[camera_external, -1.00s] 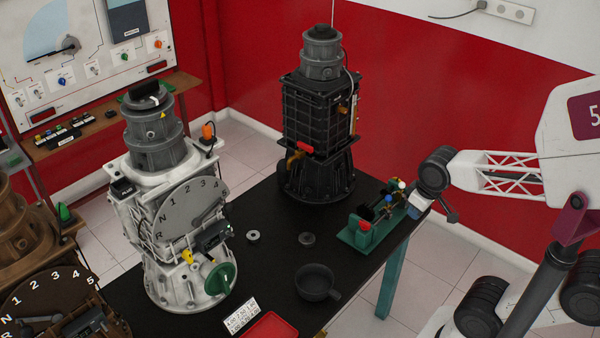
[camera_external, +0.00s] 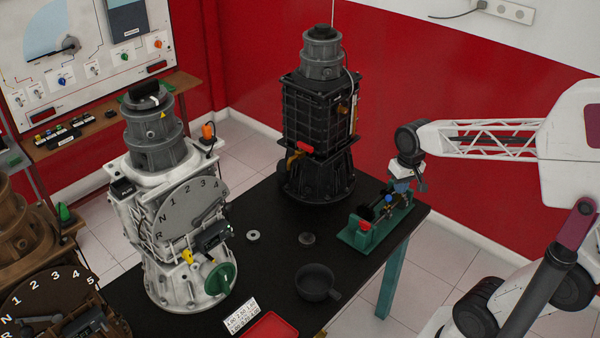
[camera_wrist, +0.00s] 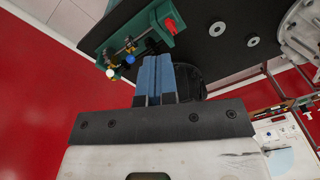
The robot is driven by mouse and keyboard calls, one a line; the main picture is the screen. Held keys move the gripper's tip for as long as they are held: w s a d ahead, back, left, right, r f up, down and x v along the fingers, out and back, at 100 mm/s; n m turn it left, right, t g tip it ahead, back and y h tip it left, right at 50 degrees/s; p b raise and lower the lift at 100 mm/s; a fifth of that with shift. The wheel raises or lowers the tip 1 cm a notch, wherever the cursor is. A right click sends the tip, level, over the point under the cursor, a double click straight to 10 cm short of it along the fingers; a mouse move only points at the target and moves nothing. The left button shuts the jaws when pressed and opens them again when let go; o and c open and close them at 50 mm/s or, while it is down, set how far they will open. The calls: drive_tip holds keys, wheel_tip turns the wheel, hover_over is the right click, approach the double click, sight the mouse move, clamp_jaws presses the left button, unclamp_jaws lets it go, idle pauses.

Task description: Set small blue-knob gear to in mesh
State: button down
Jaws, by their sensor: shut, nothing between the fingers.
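The small blue knob (camera_external: 389,199) is on the green gear fixture (camera_external: 352,238) at the right end of the black table. In the wrist view the blue knob (camera_wrist: 130,59) lies just left of my blue fingertips, with a yellowish-white knob (camera_wrist: 110,73) farther left. A red knob (camera_wrist: 170,24) is at the fixture's other end. My gripper (camera_external: 402,188) is above the fixture's right end, close to the blue knob; contact cannot be told. Its fingers (camera_wrist: 157,62) are together and empty. The gear teeth are too small to tell whether they mesh.
A black engine trainer (camera_external: 318,120) stands behind and left of the fixture. A white engine trainer (camera_external: 165,240) stands farther left. Two small discs (camera_external: 253,235) and a dark cup (camera_external: 316,282) lie on the table (camera_external: 275,210). The table's right edge is close to the fixture.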

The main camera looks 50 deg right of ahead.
drive_tip(key=w+d+f+m+y, duration=0.1)
drive_tip(key=w+d+f+m, duration=0.2)
drive_tip(key=d, duration=0.6)
drive_tip(key=w+d+f+m+g+y, duration=0.1)
drive_tip(key=w+d+f+m, duration=0.2)
drive_tip(key=w+d, duration=0.3)
drive_tip(key=w+d+f+m+y, duration=0.1)
drive_tip(key=w+d+f+m, duration=0.2)
drive_tip(key=d, duration=0.8)
drive_tip(key=shift+w+d+f+m+g, duration=0.3)
drive_tip(key=shift+w+m+g, duration=0.1)
drive_tip(key=shift+w+m, duration=0.4)
drive_tip(key=shift+s, duration=0.15)
drive_tip(key=s+a+f, duration=0.1)
drive_tip(key=a+f, duration=0.6)
drive_tip(key=f, duration=0.3)
drive_tip(key=shift+s, duration=0.15)
drive_tip(key=shift+f, duration=0.1)
